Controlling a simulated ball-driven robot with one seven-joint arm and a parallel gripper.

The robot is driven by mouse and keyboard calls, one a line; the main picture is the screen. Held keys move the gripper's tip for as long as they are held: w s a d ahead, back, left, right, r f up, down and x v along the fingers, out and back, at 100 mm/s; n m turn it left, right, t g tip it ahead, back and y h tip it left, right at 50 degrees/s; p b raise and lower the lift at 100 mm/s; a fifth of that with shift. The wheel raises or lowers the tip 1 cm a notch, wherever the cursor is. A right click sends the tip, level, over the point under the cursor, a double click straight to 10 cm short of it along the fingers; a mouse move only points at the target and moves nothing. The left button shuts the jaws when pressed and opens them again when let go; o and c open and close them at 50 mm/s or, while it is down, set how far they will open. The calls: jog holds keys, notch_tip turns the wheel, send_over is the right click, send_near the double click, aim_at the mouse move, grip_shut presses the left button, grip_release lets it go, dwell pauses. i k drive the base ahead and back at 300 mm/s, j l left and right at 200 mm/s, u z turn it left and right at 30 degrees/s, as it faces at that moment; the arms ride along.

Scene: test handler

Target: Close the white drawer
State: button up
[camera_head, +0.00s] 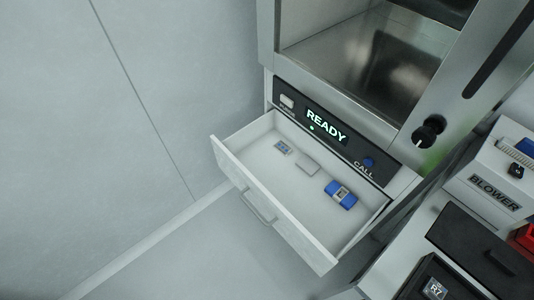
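The white drawer (272,217) is pulled out from the front of the metal test handler cabinet. Its front panel with a grey bar handle (257,208) faces the lower left. Inside the drawer lie a blue device with a light middle (340,194), a small grey-blue piece (283,147) and a pale flat rectangle (308,165). My gripper is not in view.
A cabinet window and black knob (429,131) are above. A BLOWER box (497,190) and black boxes stand at right. The floor left of the drawer is clear.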

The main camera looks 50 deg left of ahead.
aim_at(296, 205)
jog(key=u, duration=1.25)
